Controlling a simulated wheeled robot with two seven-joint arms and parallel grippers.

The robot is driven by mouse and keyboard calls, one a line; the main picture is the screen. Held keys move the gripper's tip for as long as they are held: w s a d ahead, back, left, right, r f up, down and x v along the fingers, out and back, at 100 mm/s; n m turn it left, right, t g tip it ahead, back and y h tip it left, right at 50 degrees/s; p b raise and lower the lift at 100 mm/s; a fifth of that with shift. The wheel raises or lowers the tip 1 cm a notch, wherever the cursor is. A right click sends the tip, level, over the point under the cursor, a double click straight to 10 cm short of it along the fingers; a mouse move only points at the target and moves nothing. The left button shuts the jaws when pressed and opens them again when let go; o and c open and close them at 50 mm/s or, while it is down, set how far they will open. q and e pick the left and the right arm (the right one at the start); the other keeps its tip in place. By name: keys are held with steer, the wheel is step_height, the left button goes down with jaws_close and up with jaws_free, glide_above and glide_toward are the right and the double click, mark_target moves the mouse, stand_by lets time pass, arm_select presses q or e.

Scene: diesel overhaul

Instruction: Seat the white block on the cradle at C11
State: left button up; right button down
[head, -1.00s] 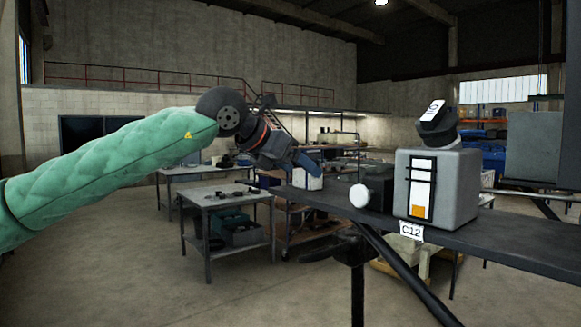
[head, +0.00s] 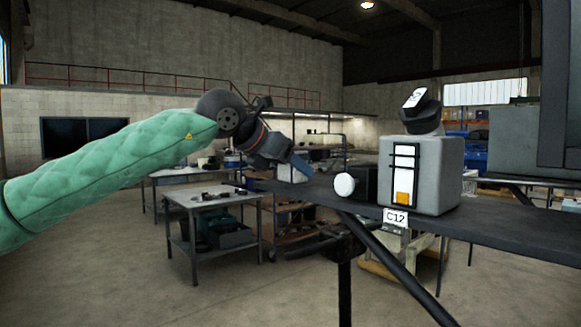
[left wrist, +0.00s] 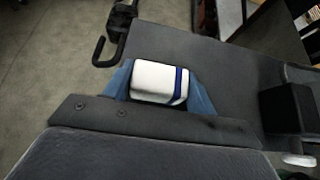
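The white block (head: 292,174) is at the far left end of the dark bench, just below my left gripper (head: 298,164). In the left wrist view the block (left wrist: 155,82) is white with a dark blue stripe near its right end. The blue fingers of the left gripper (left wrist: 160,88) lie along its two sides and look closed on it. The dark bench top shows beneath and beyond it. I cannot tell whether the block touches the bench. No C11 label or cradle can be made out. My right gripper is not in view.
A large grey block (head: 430,175) stands on the dark bench (head: 480,225) above a C12 label (head: 395,218). A black block with a white round knob (head: 345,185) is beside it. A grey work table (head: 212,197) stands on open floor at left.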

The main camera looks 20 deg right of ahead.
arm_select(q)
steer(key=shift+r, duration=0.1)
steer(key=shift+r+b, duration=0.45)
steer(key=shift+r, duration=0.95)
